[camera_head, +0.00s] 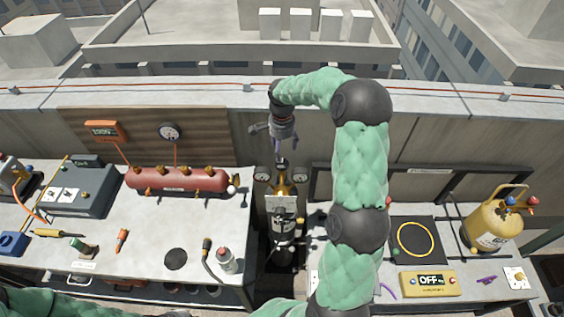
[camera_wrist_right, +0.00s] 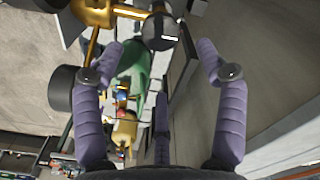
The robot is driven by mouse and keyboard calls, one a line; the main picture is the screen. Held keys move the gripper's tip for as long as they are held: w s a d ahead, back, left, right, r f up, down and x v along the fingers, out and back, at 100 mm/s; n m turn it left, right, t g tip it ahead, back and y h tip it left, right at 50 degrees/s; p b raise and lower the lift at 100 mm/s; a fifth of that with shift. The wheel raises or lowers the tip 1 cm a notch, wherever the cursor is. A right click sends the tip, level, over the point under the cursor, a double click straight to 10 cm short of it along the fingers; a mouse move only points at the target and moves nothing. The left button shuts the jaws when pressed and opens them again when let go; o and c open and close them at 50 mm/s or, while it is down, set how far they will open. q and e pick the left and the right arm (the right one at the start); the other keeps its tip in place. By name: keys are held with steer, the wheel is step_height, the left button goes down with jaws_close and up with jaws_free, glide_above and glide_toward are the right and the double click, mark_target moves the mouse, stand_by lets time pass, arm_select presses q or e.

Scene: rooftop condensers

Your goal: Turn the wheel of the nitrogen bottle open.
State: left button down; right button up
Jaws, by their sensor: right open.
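The nitrogen bottle (camera_head: 283,252) stands upright in the gap between the two benches, dark below with a pale label and a brass valve on top. Its small dark wheel (camera_head: 282,163) is at the top. In the right wrist view, a black round knob (camera_wrist_right: 160,32), which looks like the wheel, sits on brass fittings (camera_wrist_right: 95,12). My right gripper (camera_head: 284,144) is just above and behind the wheel. Its purple fingers (camera_wrist_right: 162,75) are spread, with nothing held; the knob is beyond the fingertips, apart from them. My left gripper is not in view.
Round gauges (camera_head: 262,175) flank the valve. A red tank (camera_head: 178,180) lies on the left bench (camera_head: 150,235). A yellow cylinder (camera_head: 492,225) and a yellow OFF box (camera_head: 430,283) are on the right bench. A parapet wall (camera_head: 210,127) runs behind. My right arm hides part of the right bench.

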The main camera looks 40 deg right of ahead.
mark_target(282, 163)
step_height(282, 163, down, 8)
steer(key=shift+r, duration=0.1)
stand_by(0.4)
steer(key=c, duration=1.2)
